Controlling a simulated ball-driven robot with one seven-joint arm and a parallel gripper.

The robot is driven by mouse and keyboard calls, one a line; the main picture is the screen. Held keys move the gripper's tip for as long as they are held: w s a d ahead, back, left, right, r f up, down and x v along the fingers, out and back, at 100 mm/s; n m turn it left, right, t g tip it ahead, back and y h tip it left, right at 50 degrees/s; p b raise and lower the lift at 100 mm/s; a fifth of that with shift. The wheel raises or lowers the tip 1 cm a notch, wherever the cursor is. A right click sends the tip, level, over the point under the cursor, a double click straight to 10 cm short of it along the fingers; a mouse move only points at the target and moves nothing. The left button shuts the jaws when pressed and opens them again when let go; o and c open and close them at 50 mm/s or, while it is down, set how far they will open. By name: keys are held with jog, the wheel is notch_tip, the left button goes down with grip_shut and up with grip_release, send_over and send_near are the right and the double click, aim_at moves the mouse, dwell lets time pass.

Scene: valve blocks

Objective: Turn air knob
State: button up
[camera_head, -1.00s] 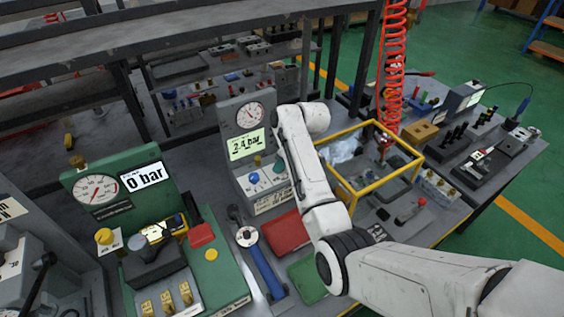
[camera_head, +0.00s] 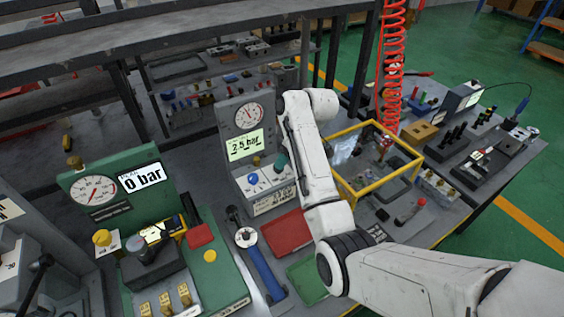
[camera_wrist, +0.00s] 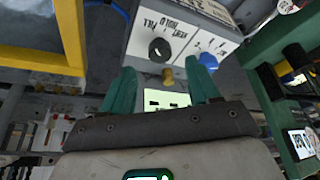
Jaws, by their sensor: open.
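A grey valve block (camera_head: 226,130) stands on the bench in the head view, with a round gauge (camera_head: 248,115) and a display (camera_head: 243,146) reading 2.5 bar. Its sloped panel has a blue knob (camera_head: 253,179) and a small brass fitting (camera_head: 256,161). The right finger is close to the blue knob. In the head view one teal finger (camera_head: 281,161) shows.
A green block (camera_head: 80,183) with a 0 bar display stands at left. A yellow frame (camera_head: 388,184) stands right of my arm and shows close by in the wrist view (camera_wrist: 70,35). A red pad (camera_head: 287,232) and a blue-handled tool (camera_head: 262,268) lie in front.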

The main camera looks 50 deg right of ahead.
jog(key=v, duration=0.6)
jog(key=shift+b, duration=0.3)
jog(key=shift+r, duration=0.1)
jog(key=s+a+f+m+h, duration=0.1)
jog(key=s+a+f+m, duration=0.1)
jog(key=s+a+f, duration=0.8)
jog(key=s+a+m, duration=0.1)
jog(key=s+a, duration=1)
jog(key=s+f+g, duration=0.1)
jog(key=s+f, duration=0.1)
jog(key=s, duration=0.1)
jog(key=s+d+f+g, duration=0.1)
jog(key=s+f, duration=0.1)
jog(key=s, duration=0.1)
jog(key=s+f+m+g+b, duration=0.1)
jog(key=s+f, duration=0.2)
jog(key=shift+s+d+h, duration=0.3)
jog(key=shift+s+d, duration=0.05)
jog(key=shift+s, duration=0.05)
dwell(1.4)
